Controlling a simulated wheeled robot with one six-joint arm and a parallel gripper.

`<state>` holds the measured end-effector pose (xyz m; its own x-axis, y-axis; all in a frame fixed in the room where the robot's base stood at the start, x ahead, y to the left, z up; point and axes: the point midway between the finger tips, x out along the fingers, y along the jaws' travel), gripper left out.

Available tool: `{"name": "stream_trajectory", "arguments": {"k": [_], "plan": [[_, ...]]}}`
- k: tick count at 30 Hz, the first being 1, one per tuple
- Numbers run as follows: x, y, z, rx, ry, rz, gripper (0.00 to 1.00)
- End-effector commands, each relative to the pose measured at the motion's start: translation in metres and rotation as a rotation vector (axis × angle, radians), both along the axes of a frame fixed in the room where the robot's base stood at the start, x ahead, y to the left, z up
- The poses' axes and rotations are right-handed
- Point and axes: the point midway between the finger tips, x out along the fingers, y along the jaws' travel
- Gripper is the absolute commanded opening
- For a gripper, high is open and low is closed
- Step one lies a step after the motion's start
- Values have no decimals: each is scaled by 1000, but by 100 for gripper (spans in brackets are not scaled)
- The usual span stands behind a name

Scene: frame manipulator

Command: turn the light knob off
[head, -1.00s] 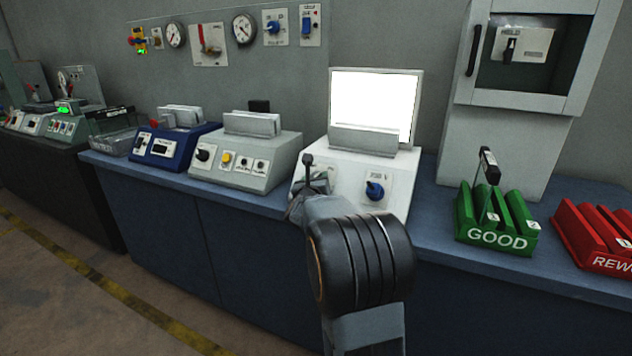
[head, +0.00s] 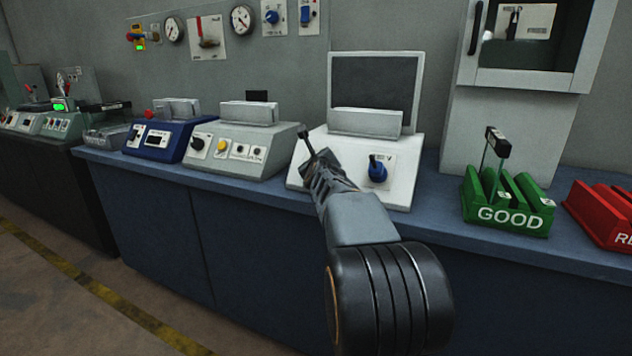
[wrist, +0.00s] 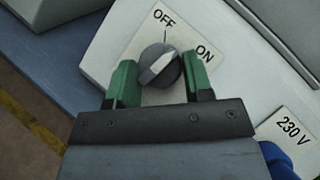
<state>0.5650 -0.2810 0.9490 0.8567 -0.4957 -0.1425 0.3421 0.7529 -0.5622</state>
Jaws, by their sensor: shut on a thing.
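The light knob (wrist: 160,66) is a round grey knob with a pale ridge, on a white plate marked OFF and ON in the wrist view. Its ridge slants from lower left to upper right. My gripper (wrist: 160,62) has its green fingers on either side of the knob and is shut on it. In the head view my gripper (head: 322,182) is at the left of the white light box (head: 400,186) and hides the knob. The light box's upright screen (head: 374,82) is dark.
A blue knob (head: 377,171) sits close to the right of my gripper, near the 230 V label (wrist: 291,130). A grey console (head: 225,162) stands to the left. A green GOOD rack (head: 511,217) and a red rack (head: 603,215) stand to the right.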

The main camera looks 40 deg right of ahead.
Motion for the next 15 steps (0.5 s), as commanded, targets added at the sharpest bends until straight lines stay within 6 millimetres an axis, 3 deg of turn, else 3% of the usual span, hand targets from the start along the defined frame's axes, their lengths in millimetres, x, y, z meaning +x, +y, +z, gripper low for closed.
{"name": "stream_trajectory", "arguments": {"k": [1,15], "plan": [[-1,-2,-8,-22,22,23,23],[-1,-4,11,-189,325,279,23]]}}
